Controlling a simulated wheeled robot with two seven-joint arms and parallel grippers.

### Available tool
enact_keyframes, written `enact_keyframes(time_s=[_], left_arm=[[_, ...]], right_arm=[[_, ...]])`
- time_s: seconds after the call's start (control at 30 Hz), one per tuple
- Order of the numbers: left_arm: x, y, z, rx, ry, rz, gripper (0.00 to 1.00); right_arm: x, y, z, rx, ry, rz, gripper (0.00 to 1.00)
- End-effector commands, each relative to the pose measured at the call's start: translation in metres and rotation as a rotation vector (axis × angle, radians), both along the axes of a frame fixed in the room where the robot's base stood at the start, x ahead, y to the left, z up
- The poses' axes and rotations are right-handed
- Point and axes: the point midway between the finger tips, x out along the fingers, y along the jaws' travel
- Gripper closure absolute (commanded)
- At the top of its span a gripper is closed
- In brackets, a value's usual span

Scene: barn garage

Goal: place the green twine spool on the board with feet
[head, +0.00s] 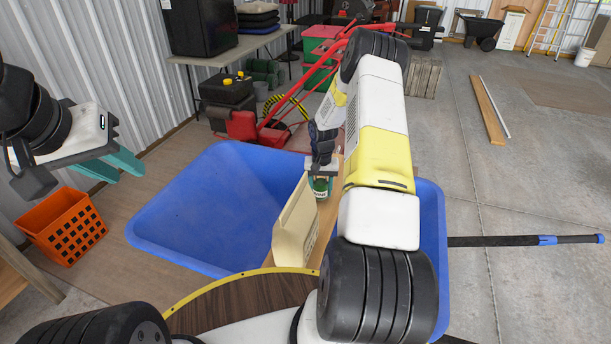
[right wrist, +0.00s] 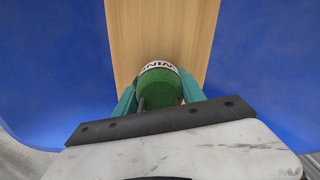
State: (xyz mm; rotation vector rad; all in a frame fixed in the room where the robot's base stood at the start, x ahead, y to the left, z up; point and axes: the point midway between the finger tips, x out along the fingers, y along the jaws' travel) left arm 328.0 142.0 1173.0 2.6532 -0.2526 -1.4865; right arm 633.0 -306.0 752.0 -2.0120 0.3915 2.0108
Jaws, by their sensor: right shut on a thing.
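The green twine spool (head: 320,187) is between the teal fingers of my right gripper (head: 320,175), which is shut on it. In the right wrist view the spool (right wrist: 160,86) shows its green side and a white lettered label, with my right gripper's fingers (right wrist: 160,95) on both sides. The wooden board (head: 327,220) lies under the spool; it also shows as a pale strip in the right wrist view (right wrist: 135,35). Its feet are hidden, and I cannot tell whether the spool touches it. My left gripper (head: 125,168) is open and empty at the left.
A large blue tub (head: 190,205) surrounds the board on both sides. A tan box (head: 293,228) stands close left of the spool. An orange crate (head: 66,228) sits on the floor at left. A dark pole (head: 520,240) extends right of the tub.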

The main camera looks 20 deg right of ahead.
Motion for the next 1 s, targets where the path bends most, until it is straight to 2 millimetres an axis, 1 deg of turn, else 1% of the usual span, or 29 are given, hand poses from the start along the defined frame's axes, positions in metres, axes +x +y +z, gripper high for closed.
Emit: enact_keyframes(time_s=[0.03,0.1,0.3,0.43,0.47,0.53,0.57,0.87,0.97,1.0], left_arm=[[0.0,0.0,0.0,0.0,0.0,0.0,0.71],[0.0,0.0,0.0,0.0,0.0,0.0,0.71],[0.0,0.0,0.0,0.0,0.0,0.0,0.71],[0.0,0.0,0.0,0.0,0.0,0.0,0.71],[0.0,0.0,0.0,0.0,0.0,0.0,0.71],[0.0,0.0,0.0,0.0,0.0,0.0,0.71],[0.0,0.0,0.0,0.0,0.0,0.0,0.71],[0.0,0.0,0.0,0.0,0.0,0.0,0.71],[0.0,0.0,0.0,0.0,0.0,0.0,0.71],[0.0,0.0,0.0,0.0,0.0,0.0,0.71]], right_arm=[[0.0,0.0,-0.008,0.001,0.002,-0.001,0.95],[0.0,0.0,-0.013,0.001,0.0,-0.002,0.95],[0.0,0.0,-0.012,0.001,-0.001,-0.001,0.95],[0.0,0.0,-0.015,0.001,-0.001,-0.001,0.95],[0.0,0.0,-0.015,0.001,-0.001,-0.001,0.47],[0.0,0.0,-0.015,0.001,-0.001,-0.001,0.33],[0.0,0.0,-0.015,0.001,-0.001,-0.001,0.31],[0.0,0.0,-0.014,0.001,-0.001,-0.001,0.31],[0.001,0.0,-0.007,-0.001,-0.002,-0.001,0.31],[0.001,0.0,-0.002,-0.001,-0.002,0.0,0.31]])
